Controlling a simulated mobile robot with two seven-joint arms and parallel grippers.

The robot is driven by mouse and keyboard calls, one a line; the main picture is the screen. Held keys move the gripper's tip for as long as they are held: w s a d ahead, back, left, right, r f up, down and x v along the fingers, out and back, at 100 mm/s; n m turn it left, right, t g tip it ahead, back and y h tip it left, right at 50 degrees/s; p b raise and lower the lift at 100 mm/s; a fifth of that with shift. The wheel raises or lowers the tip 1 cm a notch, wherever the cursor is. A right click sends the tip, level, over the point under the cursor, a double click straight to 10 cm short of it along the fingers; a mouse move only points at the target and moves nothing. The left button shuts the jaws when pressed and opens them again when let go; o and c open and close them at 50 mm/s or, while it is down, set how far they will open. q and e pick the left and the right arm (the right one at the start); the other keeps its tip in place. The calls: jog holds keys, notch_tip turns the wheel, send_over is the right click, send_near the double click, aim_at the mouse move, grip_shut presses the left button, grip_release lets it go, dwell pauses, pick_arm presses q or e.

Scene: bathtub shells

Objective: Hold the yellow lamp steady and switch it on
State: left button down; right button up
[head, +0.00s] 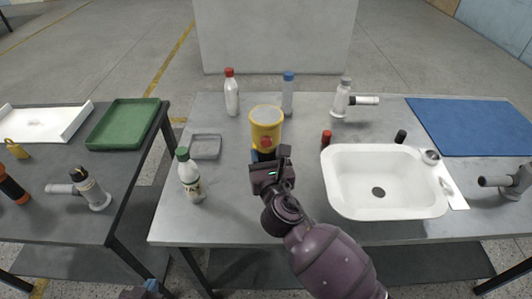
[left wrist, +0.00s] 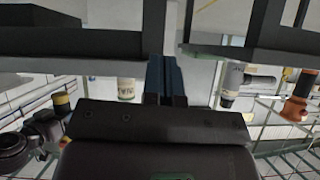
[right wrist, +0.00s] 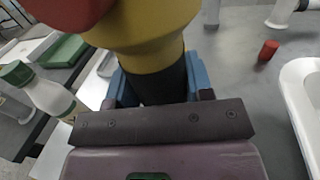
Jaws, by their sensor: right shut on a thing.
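The yellow lamp (head: 265,125) stands upright near the middle of the table, its pale grey top facing up and a red button (head: 266,142) on its near side. No glow shows on it. In the right wrist view, its yellow body (right wrist: 150,35) narrows to a dark grip (right wrist: 160,85). My right gripper (head: 262,158) is shut on that dark grip, with blue fingers on both sides. Whether the lamp touches the table is hidden. My left gripper (head: 150,286) is at the bottom edge of the head view, far from the lamp. In the left wrist view, its blue fingers (left wrist: 165,78) are together, with nothing between them.
A green-capped bottle (head: 190,178) and a grey dish (head: 206,147) are left of the lamp. A white sink (head: 340,190) is on the right. Bottles with red (head: 231,95) and blue caps (head: 288,92) stand behind. A gap separates the left table, with its green tray (head: 122,125).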

jog(key=shift+f+b, duration=0.85)
jog(key=shift+f, duration=0.7)
jog(key=shift+f+b, duration=0.75)
jog(key=shift+f, duration=0.45)
jog(key=shift+f+b, duration=0.6)
jog(key=shift+f, duration=0.4)
jog(key=shift+f+b, duration=0.45)
jog(key=shift+f, duration=0.25)
jog(key=shift+f, duration=0.1)
jog(key=shift+f, duration=0.2)
